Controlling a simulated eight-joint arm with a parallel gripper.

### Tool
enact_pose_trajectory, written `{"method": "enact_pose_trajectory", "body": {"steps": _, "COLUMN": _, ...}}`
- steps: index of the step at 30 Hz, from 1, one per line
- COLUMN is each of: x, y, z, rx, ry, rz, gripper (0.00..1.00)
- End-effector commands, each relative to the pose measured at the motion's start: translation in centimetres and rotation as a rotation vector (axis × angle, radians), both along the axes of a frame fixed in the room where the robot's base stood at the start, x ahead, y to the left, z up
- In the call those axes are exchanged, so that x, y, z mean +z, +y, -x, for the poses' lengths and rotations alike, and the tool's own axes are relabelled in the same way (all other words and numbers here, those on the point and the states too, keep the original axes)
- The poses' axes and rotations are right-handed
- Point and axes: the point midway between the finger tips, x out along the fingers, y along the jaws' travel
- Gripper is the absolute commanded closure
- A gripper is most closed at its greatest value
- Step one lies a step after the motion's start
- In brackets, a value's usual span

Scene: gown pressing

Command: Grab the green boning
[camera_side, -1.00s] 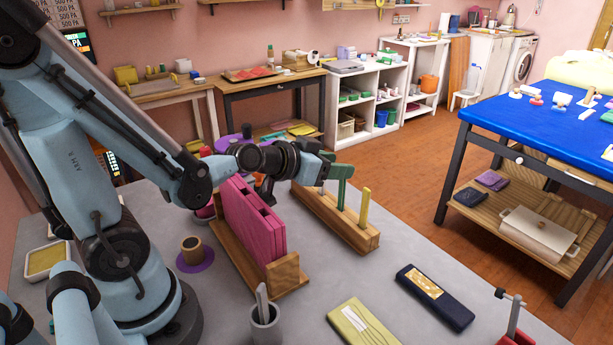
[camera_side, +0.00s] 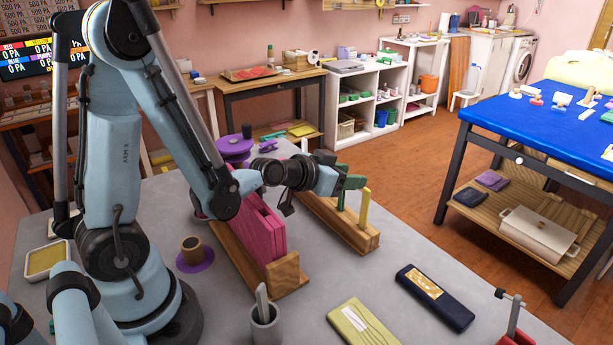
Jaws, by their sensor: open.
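The green boning (camera_side: 342,174) is an upright flat strip with a bent top, standing in a wooden rack (camera_side: 362,242) near the middle of the grey table. A yellow strip (camera_side: 364,208) stands to its right in the same rack. My gripper (camera_side: 348,183) points right and is open at the green boning, its dark jaws overlapping the strip in this view. I cannot tell whether the jaws touch it or stand around it. The left part of the rack is partly hidden behind my wrist.
A pink panel (camera_side: 268,228) stands in a wooden holder (camera_side: 286,275) just left of the rack, under my wrist. A grey cup (camera_side: 265,325), a dark blue case (camera_side: 435,295) and a yellow-green packet (camera_side: 362,325) lie toward the front. The table between rack and case is clear.

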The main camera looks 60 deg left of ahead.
Motion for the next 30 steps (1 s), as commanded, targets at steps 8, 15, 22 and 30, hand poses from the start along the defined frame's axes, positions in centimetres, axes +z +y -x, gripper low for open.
{"method": "enact_pose_trajectory", "body": {"steps": 8, "x": -0.35, "y": -0.03, "z": -0.76, "rx": 0.0, "ry": 0.0, "rz": 0.001, "gripper": 0.51}}
{"method": "enact_pose_trajectory", "body": {"steps": 15, "x": -0.34, "y": -0.03, "z": -0.75, "rx": 0.0, "ry": 0.0, "rz": 0.001, "gripper": 0.59}}
{"method": "enact_pose_trajectory", "body": {"steps": 22, "x": -0.34, "y": -0.02, "z": -0.74, "rx": 0.0, "ry": 0.0, "rz": 0.001, "gripper": 0.94}}
{"method": "enact_pose_trajectory", "body": {"steps": 30, "x": -0.33, "y": -0.02, "z": -0.74, "rx": 0.0, "ry": 0.0, "rz": 0.001, "gripper": 1.0}}
